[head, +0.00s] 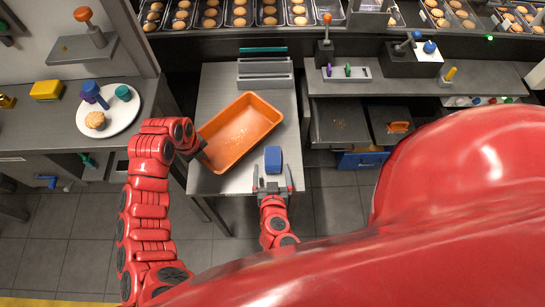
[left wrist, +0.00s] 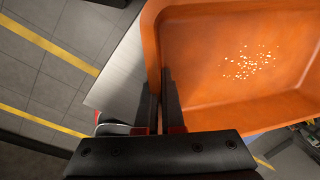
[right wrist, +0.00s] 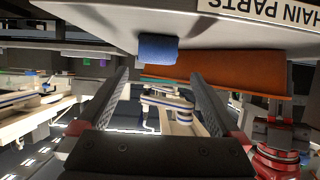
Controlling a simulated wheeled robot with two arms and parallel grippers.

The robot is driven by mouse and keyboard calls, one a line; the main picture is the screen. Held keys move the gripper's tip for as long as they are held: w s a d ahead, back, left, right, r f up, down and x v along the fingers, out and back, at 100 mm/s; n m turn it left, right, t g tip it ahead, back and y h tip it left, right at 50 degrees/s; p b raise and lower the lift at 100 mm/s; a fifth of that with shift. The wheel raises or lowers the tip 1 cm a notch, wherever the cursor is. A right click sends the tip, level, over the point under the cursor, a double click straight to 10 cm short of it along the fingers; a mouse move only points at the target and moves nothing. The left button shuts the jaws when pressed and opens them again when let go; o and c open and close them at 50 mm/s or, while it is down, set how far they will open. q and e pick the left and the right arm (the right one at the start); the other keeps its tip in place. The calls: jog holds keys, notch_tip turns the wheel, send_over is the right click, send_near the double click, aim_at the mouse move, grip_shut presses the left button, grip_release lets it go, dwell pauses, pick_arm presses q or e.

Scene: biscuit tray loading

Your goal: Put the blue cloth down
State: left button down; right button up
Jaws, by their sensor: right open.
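The blue cloth (head: 273,158), a small folded block, lies on the grey table at the right of the orange tray. It also shows in the right wrist view (right wrist: 158,48), beyond the fingertips. My right gripper (head: 272,187) is open and empty at the table's front edge, just short of the cloth and apart from it. Its spread fingers also show in the right wrist view (right wrist: 160,85). My left gripper (head: 201,157) is at the tray's left wall. In the left wrist view its fingers (left wrist: 161,88) are close together with the tray wall between them.
The orange tray (head: 272,110) holds pale crumbs. Grey holders (head: 265,84) stand behind it. At the left, a white plate (head: 121,120) holds a muffin and coloured items. At the right are open drawers (head: 340,125). Biscuit trays (head: 269,14) line the back.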

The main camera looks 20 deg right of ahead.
jog(key=shift+d+x, duration=0.15)
jog(key=shift+x, duration=1.25)
jog(key=shift+d+x, duration=0.15)
jog(key=shift+x, duration=1.3)
jog(key=shift+s+r, duration=0.1)
jog(key=c, duration=1.5)
notch_tip(320, 180, up, 10)
jog(key=shift+r, duration=0.1)
